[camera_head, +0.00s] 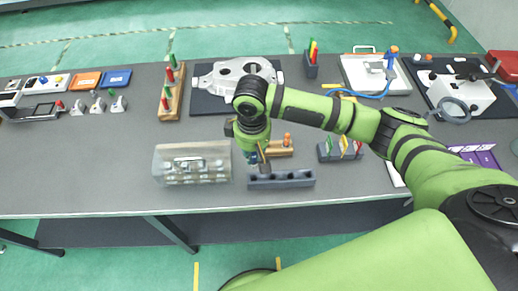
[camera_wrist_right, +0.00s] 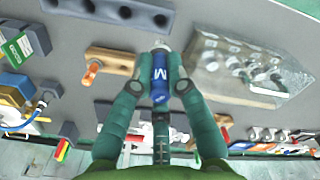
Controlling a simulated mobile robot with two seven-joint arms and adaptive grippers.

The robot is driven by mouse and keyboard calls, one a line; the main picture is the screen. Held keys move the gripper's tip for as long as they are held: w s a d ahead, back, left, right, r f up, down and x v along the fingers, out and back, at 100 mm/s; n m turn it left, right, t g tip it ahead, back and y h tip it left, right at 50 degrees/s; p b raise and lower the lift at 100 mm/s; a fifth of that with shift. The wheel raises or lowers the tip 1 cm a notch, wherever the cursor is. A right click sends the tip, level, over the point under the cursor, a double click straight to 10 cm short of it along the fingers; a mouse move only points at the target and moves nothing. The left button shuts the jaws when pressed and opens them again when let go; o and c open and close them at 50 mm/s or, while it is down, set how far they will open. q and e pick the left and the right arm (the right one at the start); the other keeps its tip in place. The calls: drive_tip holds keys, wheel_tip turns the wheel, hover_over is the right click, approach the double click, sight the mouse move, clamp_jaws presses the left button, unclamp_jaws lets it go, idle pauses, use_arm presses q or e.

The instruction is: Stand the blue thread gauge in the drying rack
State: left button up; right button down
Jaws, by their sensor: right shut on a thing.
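The blue thread gauge (camera_wrist_right: 160,76) is between the fingers of my right gripper (camera_wrist_right: 159,88) in the right wrist view. Its body is blue with a white letter M, and a silver end points away from the gripper. In the head view my right gripper (camera_head: 254,158) points down just left of the drying rack's back edge, and the gauge is mostly hidden there. The drying rack (camera_head: 293,183) is a dark grey block with a row of holes near the table's front edge. It also shows at the top of the right wrist view (camera_wrist_right: 84,9). My left gripper is not in view.
A clear lidded box (camera_head: 170,165) with metal parts stands just left of my right gripper. A wooden block (camera_head: 272,152) with an orange plug lies behind the rack. A dark holder (camera_head: 327,155) with coloured tools stands to the right. A casting (camera_head: 228,72) lies behind.

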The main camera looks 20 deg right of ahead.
sight(253, 167)
drive_tip(key=shift+f, duration=0.5)
drive_tip(key=shift+f+b, duration=0.55)
drive_tip(key=shift+f, duration=0.15)
drive_tip(key=shift+f+b, duration=0.6)
drive_tip(key=shift+f, duration=1.1)
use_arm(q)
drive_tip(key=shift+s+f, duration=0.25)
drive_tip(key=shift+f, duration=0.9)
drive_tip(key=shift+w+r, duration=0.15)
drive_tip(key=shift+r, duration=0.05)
use_arm(e)
drive_tip(key=shift+r, duration=0.1)
use_arm(q)
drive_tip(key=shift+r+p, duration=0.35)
drive_tip(key=shift+p, duration=0.2)
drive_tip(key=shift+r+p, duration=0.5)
